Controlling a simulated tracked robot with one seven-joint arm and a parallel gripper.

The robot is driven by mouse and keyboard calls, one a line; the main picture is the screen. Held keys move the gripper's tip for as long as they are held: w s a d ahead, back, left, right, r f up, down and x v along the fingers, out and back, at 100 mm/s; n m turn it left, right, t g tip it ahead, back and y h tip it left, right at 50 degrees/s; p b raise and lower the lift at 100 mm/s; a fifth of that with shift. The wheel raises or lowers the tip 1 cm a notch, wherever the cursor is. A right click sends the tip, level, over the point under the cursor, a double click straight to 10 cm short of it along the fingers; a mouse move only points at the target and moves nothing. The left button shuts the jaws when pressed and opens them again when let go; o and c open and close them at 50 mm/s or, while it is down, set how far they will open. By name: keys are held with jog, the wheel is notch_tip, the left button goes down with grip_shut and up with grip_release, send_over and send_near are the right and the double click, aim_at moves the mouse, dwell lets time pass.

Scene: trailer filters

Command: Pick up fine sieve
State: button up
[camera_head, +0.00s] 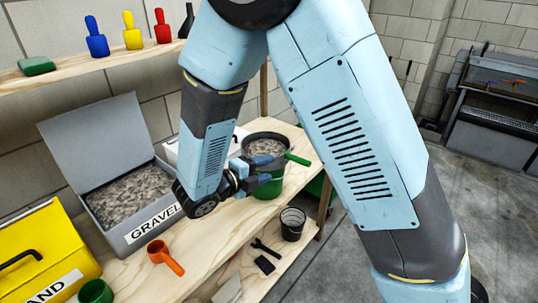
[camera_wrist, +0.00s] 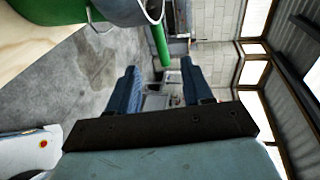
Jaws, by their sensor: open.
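A round grey sieve (camera_head: 266,147) with a green handle (camera_head: 297,158) sits on top of a green bucket (camera_head: 268,186); it looks like the fine sieve, though its mesh is not clear. My gripper (camera_head: 272,170) is open and empty in front of the bucket, its fingers close to the handle. In the wrist view, the green handle (camera_wrist: 160,45) shows upright beyond and between the blue fingers of my gripper (camera_wrist: 158,76), not gripped. The sieve's grey rim (camera_wrist: 125,12) and the bucket (camera_wrist: 60,12) are at that view's top left.
A grey gravel box (camera_head: 130,245) and a yellow box (camera_head: 40,250) stand left on the wooden bench. An orange cup with a handle (camera_head: 158,248) and a green cup (camera_head: 95,291) lie nearer. Floor at right is clear.

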aim_at(290, 159)
jog(key=shift+n+t, duration=0.3)
jog(key=shift+n, duration=0.3)
jog(key=shift+a+f+x, duration=0.1)
jog(key=shift+f+x, duration=0.1)
jog(key=shift+x, duration=3.05)
jog(key=shift+a+f+x, duration=0.1)
jog(key=shift+f+x, duration=0.05)
jog(key=shift+x, duration=3.15)
jog(key=shift+w, duration=0.1)
jog(key=shift+c, duration=0.3)
grip_shut()
